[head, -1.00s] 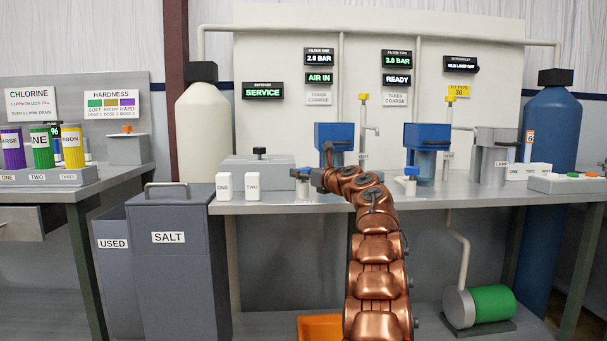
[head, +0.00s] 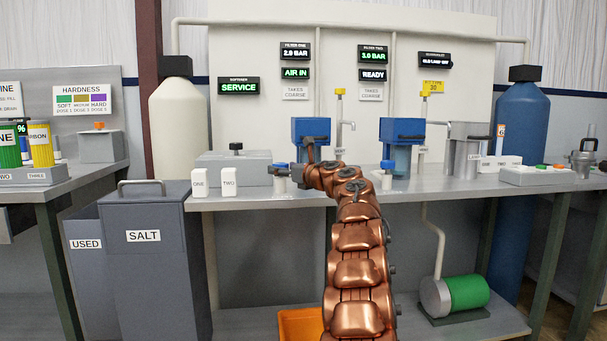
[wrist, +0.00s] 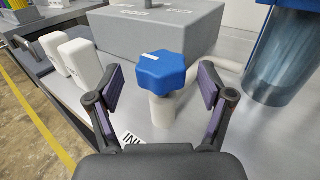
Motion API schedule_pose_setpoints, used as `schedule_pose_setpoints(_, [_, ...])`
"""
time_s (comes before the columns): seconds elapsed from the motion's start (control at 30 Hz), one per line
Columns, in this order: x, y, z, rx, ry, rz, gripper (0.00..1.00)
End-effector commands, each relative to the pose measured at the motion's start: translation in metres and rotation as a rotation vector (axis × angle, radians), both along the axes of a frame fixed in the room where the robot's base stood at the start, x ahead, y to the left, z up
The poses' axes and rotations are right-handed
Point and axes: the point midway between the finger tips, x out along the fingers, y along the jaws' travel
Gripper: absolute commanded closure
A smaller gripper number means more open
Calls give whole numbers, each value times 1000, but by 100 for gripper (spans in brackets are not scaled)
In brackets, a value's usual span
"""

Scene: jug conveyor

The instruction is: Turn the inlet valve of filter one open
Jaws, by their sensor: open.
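The inlet valve of filter one has a blue lobed knob (wrist: 163,72) with a white mark on top of a white stem. In the wrist view it stands between and a little beyond the fingers of my open gripper (wrist: 158,100). I see no finger touching it. A label in front of the stem is partly hidden by my gripper. In the head view my gripper (head: 277,171) is beside the small blue knob (head: 281,167), left of the blue filter one housing (head: 311,130). The display above filter one (head: 296,73) reads "AIR IN".
White blocks ONE (head: 199,184) and TWO (head: 229,182) stand left of the valve. A grey box (wrist: 150,30) sits close behind it. Filter two's blue knob (head: 387,166) is to the right. The bench front edge is below.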

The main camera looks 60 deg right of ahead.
Motion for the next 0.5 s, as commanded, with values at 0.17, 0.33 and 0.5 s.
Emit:
schedule_pose_setpoints(0.17, [-15,2,-2,3,2,-8,20])
schedule_pose_setpoints(0.33, [-30,7,0,-1,1,-9,20])
schedule_pose_setpoints(0.5, [-44,12,0,0,0,-8,20])
